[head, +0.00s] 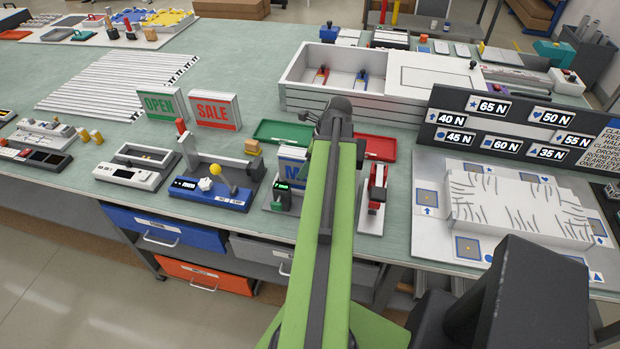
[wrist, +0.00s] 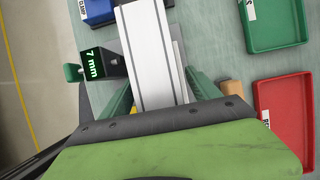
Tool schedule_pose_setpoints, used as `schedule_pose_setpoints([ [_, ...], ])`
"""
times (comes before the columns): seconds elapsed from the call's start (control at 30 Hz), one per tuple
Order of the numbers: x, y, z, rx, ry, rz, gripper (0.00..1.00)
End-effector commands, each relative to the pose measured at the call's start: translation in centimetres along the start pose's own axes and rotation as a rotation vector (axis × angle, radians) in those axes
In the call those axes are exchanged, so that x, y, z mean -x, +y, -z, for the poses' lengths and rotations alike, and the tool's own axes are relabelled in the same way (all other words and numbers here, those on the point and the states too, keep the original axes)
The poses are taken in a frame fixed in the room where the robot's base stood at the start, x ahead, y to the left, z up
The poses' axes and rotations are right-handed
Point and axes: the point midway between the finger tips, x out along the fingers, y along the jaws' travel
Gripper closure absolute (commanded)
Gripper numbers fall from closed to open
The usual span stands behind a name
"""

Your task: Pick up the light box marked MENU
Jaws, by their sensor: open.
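The MENU light box (head: 292,163) stands upright in the head view, white-framed with a blue sign face; my arm covers its right part, and only the start of the blue lettering shows. In the wrist view, the narrow white top of a light box (wrist: 148,52) runs between my gripper's green fingers. My gripper (wrist: 160,88) is open, with one finger on each side of the box; I cannot tell whether either touches it. In the head view the fingertips are hidden behind my arm. The OPEN (head: 160,104) and SALE (head: 215,112) light boxes stand further left.
A black clamp gauge reading 7 mm (wrist: 95,63) stands beside the box on the left. A green tray (wrist: 272,25) and a red tray (wrist: 286,110) lie to the right. In the head view, a red clamp (head: 376,185) stands just right of my arm.

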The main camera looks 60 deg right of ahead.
Motion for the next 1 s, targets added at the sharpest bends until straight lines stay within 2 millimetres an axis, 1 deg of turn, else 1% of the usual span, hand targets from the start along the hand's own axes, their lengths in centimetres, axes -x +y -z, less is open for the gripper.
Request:
schedule_pose_setpoints([
  [0.03, -1.01, -0.01, 0.17, 0.001, 0.000, 0.000, 0.29],
  [0.3, -0.68, 0.00, -0.05, 0.001, 0.000, 0.000, 0.29],
  [0.7, -1.16, 0.01, 0.16, 0.001, 0.000, -0.001, 0.29],
  [0.97, -1.14, 0.02, 0.15, 0.001, 0.000, -0.001, 0.29],
  [1.0, -1.14, 0.02, 0.15, 0.001, 0.000, -0.001, 0.32],
])
